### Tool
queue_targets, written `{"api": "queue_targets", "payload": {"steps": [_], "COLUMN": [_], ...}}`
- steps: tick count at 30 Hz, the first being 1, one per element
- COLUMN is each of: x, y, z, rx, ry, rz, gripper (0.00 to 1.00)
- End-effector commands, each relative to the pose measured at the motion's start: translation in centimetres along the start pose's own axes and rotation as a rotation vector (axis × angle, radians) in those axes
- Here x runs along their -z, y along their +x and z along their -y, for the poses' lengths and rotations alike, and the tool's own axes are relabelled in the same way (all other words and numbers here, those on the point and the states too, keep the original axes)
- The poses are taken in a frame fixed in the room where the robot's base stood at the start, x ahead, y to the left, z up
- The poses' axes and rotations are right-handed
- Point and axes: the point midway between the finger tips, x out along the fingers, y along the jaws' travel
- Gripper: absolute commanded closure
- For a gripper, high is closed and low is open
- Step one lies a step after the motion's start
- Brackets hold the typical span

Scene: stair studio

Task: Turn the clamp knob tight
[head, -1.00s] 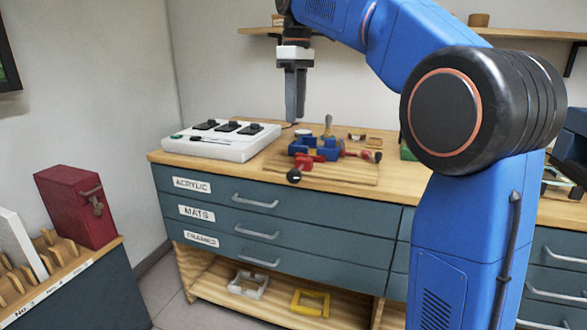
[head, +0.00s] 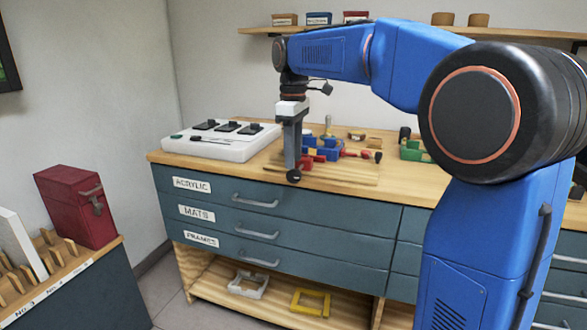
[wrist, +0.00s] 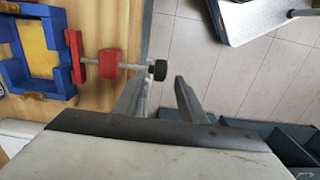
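The clamp is a blue frame (head: 327,152) with red parts, on the wooden board. In the wrist view the blue frame (wrist: 38,50) is at the upper left, around a yellowish wooden piece. A thin metal rod passes through a red block (wrist: 108,63) and ends in the black knob (wrist: 158,70). In the head view the knob (head: 294,176) shows just below my fingertips. My gripper (head: 293,165) points down, its fingers apart. In the wrist view my gripper (wrist: 161,78) has a fingertip on each side of the knob; I see no clear contact.
A white control panel (head: 221,145) with black switches stands left on the wooden worktop (head: 370,198). A red screw tool (head: 362,154) lies right of the clamp. A red box (head: 75,205) stands at the far left. The floor in front of the drawers is clear.

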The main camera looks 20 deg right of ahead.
Motion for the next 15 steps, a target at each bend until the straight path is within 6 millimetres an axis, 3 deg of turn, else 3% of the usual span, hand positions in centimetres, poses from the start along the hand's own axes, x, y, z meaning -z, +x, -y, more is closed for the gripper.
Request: {"api": "queue_targets", "payload": {"steps": [6,15], "x": [0.0,0.0], "y": [3.0,4.2], "z": [0.0,0.0], "rx": [0.001,0.000], "ry": [0.000,0.000], "rz": [0.001,0.000], "gripper": [0.62,0.62]}}
